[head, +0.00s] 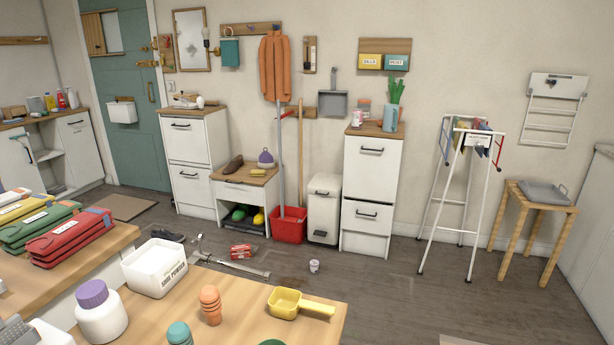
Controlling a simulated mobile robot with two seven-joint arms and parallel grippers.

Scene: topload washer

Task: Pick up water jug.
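No object is clearly marked as a water jug. A pale grey-blue jug-like vessel (388,121) with green leaf-like pieces sticking out stands upright on the right white cabinet (368,190) by the back wall. A white rounded container with a purple lid (100,318) stands upright on the near wooden table at the lower left; I cannot tell its contents. Neither of my grippers shows in the head view, and nothing is seen held.
On the floor are a red box (241,251), a small can (314,266) and a red bucket (289,228). A white folding rack (428,222) stands right; floor before it is clear.

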